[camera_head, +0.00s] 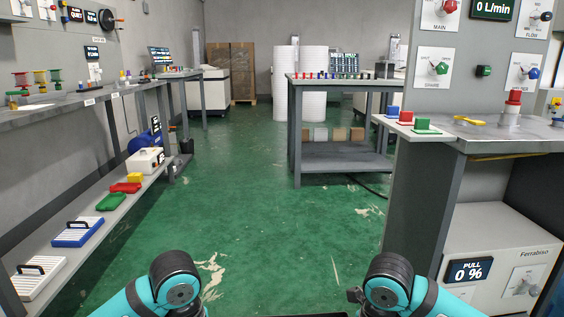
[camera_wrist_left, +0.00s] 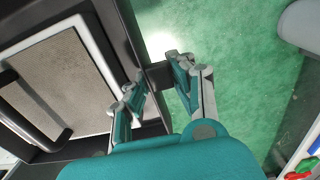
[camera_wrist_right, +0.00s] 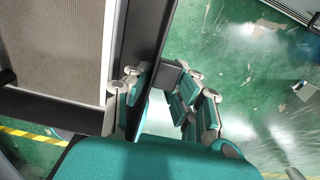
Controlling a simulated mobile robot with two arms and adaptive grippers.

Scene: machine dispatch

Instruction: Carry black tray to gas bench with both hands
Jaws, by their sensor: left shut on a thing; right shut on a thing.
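The black tray (camera_wrist_left: 121,38) shows in the left wrist view, with its rim between the fingers of my left gripper (camera_wrist_left: 157,80). In the right wrist view the tray's black rim (camera_wrist_right: 146,42) runs between the fingers of my right gripper (camera_wrist_right: 168,76). Both grippers are shut on the tray. A white-framed panel with a beige mesh face (camera_wrist_left: 62,75) and a black handle (camera_wrist_left: 28,118) lies in the tray. In the head view only a sliver of black shows at the bottom edge, and the gripper fingers are hidden. No bench label reading gas is legible.
A bench (camera_head: 470,135) with a knob panel reading "0 L/min" stands close at right. A grey table (camera_head: 345,84) stands ahead, slightly right. A long bench with a lower shelf (camera_head: 95,232) lines the left wall. Green floor (camera_head: 235,165) is clear between them.

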